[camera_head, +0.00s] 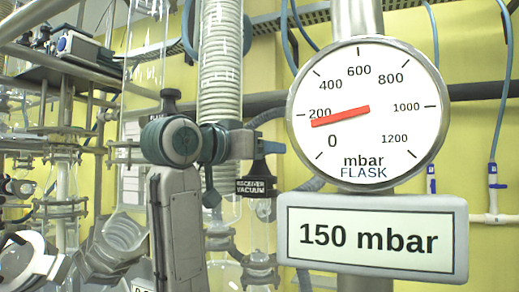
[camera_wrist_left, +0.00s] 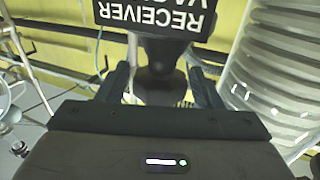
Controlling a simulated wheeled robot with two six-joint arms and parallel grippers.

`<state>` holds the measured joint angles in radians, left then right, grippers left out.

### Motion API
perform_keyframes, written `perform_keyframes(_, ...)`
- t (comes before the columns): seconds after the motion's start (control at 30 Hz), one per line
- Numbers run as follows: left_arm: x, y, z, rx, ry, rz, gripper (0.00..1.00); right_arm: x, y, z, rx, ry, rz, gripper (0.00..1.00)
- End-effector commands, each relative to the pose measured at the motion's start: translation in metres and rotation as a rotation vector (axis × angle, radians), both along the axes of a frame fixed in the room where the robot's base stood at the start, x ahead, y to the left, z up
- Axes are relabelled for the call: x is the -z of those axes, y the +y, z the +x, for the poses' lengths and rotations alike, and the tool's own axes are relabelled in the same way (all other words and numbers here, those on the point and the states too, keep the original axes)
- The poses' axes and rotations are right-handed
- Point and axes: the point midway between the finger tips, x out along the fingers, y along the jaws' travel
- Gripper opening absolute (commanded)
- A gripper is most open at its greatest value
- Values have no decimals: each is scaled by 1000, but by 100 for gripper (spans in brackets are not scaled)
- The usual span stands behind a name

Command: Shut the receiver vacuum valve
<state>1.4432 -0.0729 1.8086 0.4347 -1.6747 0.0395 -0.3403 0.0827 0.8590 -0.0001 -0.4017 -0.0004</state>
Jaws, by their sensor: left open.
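The receiver vacuum valve (camera_head: 261,167) is a dark fitting with a black label (camera_head: 256,187) reading "RECEIVER VACUUM", left of the gauge in the head view. My left gripper (camera_head: 264,147) reaches it from the left at the valve's top. In the left wrist view the open left gripper (camera_wrist_left: 161,88) has one finger on each side of the valve's black knob (camera_wrist_left: 164,58). Gaps seem to show between knob and fingers; contact is unclear. The label (camera_wrist_left: 155,14) appears upside down there. The head view hides most of the fingers. My right gripper is out of view.
A round flask pressure gauge (camera_head: 361,112) stands close on the right, its red needle a little below 200. A display (camera_head: 371,238) below it reads "150 mbar". A white ribbed column (camera_head: 220,65) rises behind my wrist. Glassware, clamps and rods crowd the left.

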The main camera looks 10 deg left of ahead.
Motion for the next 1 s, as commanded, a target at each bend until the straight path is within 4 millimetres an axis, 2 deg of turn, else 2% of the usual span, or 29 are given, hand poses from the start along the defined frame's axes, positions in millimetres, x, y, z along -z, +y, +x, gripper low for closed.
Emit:
perform_keyframes(0.17, 1, -2, -1, -61, -4, 0, 60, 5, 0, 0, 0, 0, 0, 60)
perform_keyframes(1.0, 2, -1, 0, -710, 1, 1, 60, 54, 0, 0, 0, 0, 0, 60)
